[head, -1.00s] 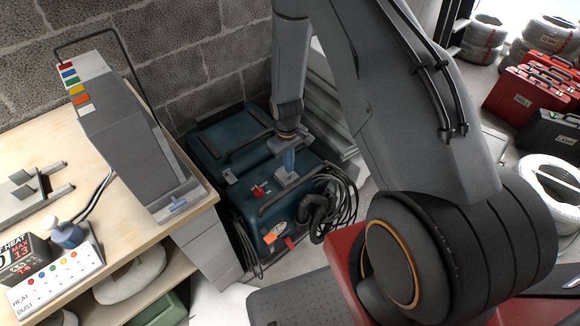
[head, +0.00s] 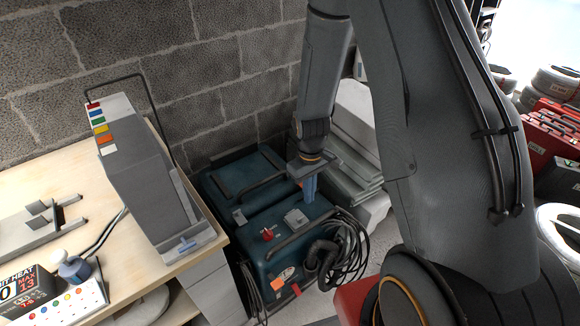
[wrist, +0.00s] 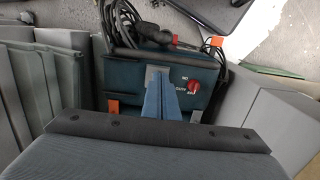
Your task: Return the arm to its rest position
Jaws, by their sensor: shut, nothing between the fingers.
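My arm comes down from the top of the head view, and my gripper (head: 310,188) hangs above the right part of a dark teal machine (head: 262,262). The fingers are blue, together and empty. In the wrist view my gripper (wrist: 160,88) points at the same machine, whose red knob (wrist: 194,87) lies just right of the fingertips. The red knob also shows in the head view (head: 267,234). I cannot tell the exact gap between the fingertips and the machine.
A wooden bench (head: 128,247) at left carries a grey machine with coloured tabs (head: 150,180) and a button box (head: 72,308). Black cables (head: 350,250) coil beside the teal machine. Grey slabs (head: 350,150) stand behind my gripper. Red cases (head: 550,130) and white coils lie at right.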

